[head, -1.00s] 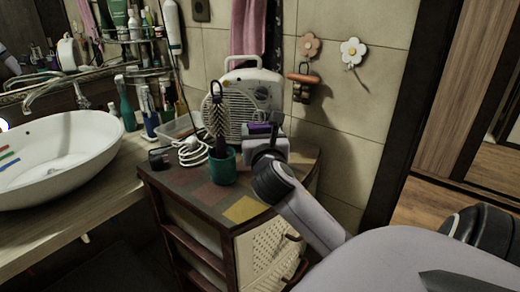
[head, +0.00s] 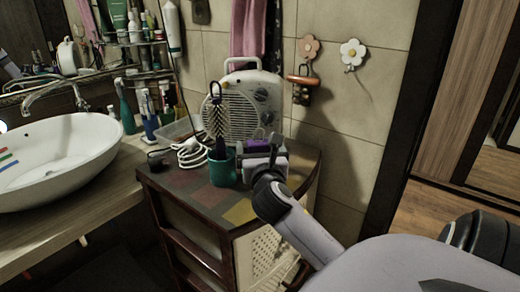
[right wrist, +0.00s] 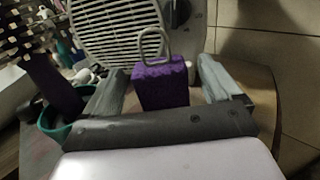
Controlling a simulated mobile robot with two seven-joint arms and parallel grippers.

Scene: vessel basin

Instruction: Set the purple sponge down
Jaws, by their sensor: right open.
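The purple sponge (right wrist: 160,84) sits on the cabinet top (head: 197,187) in front of the white fan heater, with a pale loop on its top. In the head view only a little of the sponge (head: 258,145) shows above my gripper. My right gripper (right wrist: 162,82) is open, with one finger on each side of the sponge and gaps showing at both sides. In the head view my right gripper (head: 264,158) is low at the cabinet top, beside the teal cup. The sponge's underside is hidden. My left gripper is not in view.
The teal cup (head: 222,167) holding a dark brush stands just left of my right gripper. The fan heater (head: 251,100) stands behind, with a coiled white cable (head: 192,154) at its left. A white basin (head: 55,152) is at far left. The tiled wall is close behind.

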